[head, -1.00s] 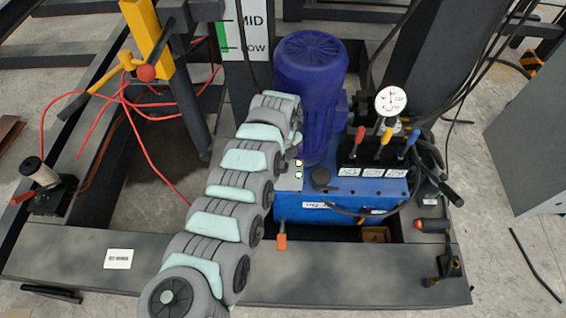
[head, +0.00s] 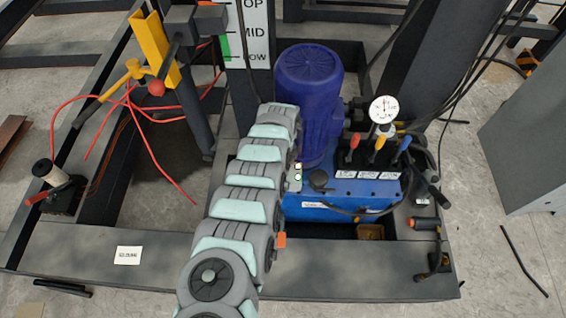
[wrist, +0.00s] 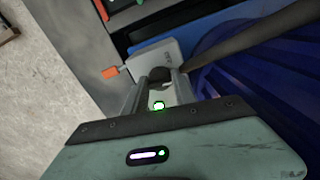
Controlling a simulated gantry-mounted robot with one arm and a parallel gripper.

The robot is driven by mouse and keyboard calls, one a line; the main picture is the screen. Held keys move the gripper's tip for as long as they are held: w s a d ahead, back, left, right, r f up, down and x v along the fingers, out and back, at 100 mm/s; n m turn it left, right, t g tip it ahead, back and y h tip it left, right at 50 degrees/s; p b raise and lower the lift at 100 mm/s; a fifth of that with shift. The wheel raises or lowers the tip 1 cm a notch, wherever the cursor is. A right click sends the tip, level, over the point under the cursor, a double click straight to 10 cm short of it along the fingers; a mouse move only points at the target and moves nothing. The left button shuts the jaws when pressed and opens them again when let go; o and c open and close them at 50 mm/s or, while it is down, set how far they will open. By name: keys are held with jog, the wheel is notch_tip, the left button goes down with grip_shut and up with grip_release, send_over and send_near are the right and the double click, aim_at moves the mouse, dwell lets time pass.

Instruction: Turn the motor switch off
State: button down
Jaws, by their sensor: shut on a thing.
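The motor switch is a dark knob (wrist: 159,74) on a light grey switch box (wrist: 160,55) in the wrist view. My gripper (wrist: 160,84) is shut on the knob, one finger on each side of it. A green light (wrist: 158,105) glows just below the fingers in that view. In the head view the grey switch box (head: 296,182) shows only as a strip with small lights, beside the blue motor (head: 310,95). My arm hides the rest of the box, the knob and my gripper there. The knob's exact angle cannot be told.
The blue tank (head: 335,205) carries several lever valves (head: 378,145) and a pressure gauge (head: 383,109). An orange-handled valve (head: 281,239) is close to my arm; its orange part shows in the wrist view (wrist: 110,72). A dark hose (wrist: 245,42) crosses right of the knob.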

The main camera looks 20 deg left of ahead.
jog(key=n+p, duration=0.1)
jog(key=n, duration=0.3)
jog(key=shift+n, duration=0.3)
jog(key=shift+w+n+p, duration=0.1)
jog(key=shift+n+p, duration=0.3)
jog(key=shift+n, duration=2.5)
jog(key=c, duration=1)
grip_release()
